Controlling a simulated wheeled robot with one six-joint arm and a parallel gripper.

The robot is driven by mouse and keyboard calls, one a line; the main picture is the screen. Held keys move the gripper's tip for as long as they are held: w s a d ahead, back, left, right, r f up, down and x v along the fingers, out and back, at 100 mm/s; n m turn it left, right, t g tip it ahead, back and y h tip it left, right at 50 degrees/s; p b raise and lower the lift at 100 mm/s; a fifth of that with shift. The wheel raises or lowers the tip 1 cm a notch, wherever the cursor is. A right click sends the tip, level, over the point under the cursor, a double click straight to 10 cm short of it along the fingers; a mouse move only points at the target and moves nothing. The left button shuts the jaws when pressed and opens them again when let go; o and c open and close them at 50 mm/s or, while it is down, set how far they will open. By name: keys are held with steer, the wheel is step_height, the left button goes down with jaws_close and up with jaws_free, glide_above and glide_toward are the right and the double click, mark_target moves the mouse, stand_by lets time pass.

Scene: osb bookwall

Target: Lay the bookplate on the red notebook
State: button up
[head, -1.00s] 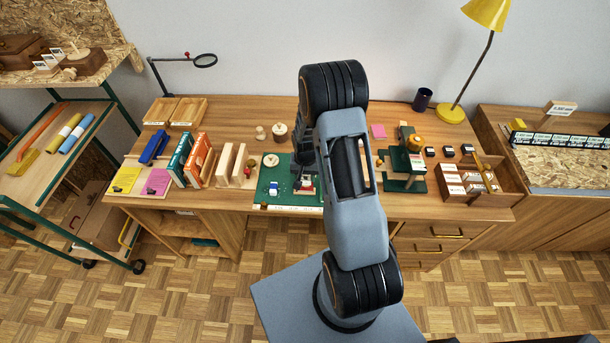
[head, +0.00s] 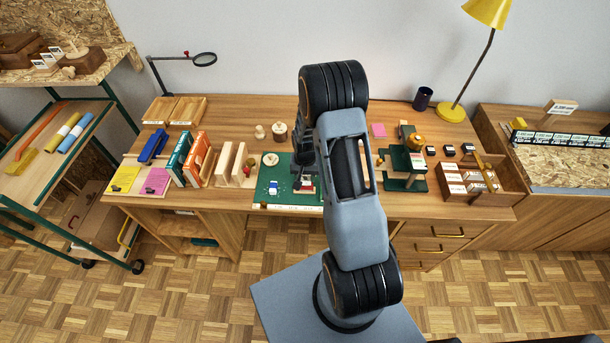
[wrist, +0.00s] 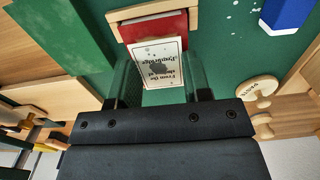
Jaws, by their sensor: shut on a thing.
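My gripper (wrist: 160,78) is shut on the bookplate (wrist: 155,65), a white card with dark print that shows upside down in the wrist view. The red notebook (wrist: 155,27) lies behind the card in a pale wooden frame (wrist: 118,14) on the green mat. The card's far end overlaps the red in the picture, and part of the notebook is hidden behind it. I cannot tell whether they touch. In the head view my gripper (head: 303,186) is low over the green mat (head: 262,193); the arm hides much of that area.
A round paste lid (wrist: 257,90) and a blue block (wrist: 288,13) are beside the frame in the wrist view. Wooden bookends (head: 232,165) and books (head: 190,158) stand to the left in the head view.

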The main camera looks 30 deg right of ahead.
steer(key=shift+f, duration=0.3)
steer(key=o, duration=1.1)
steer(key=shift+o, duration=0.2)
steer(key=shift+r, duration=0.15)
steer(key=shift+r+p, duration=2)
steer(key=shift+r, duration=1.4)
steer(key=s, duration=0.1)
steer(key=s+g, duration=0.1)
steer(key=s+a+n, duration=0.1)
steer(key=shift+s+r, duration=0.2)
steer(key=shift+s, duration=0.15)
steer(key=s+a+r+n+t, duration=0.1)
steer(key=s+r, duration=0.3)
steer(key=r, duration=0.5)
steer(key=s+a+r+n+t, duration=0.2)
steer(key=s+a+r+t, duration=0.1)
steer(key=r, duration=0.6)
steer(key=s+a+r+n+t, duration=0.1)
steer(key=s+a+r, duration=0.3)
steer(key=r, duration=0.6)
steer(key=shift+s+a+n+t, duration=0.2)
steer(key=shift+s+n+t, duration=0.2)
steer(key=shift+s, duration=0.4)
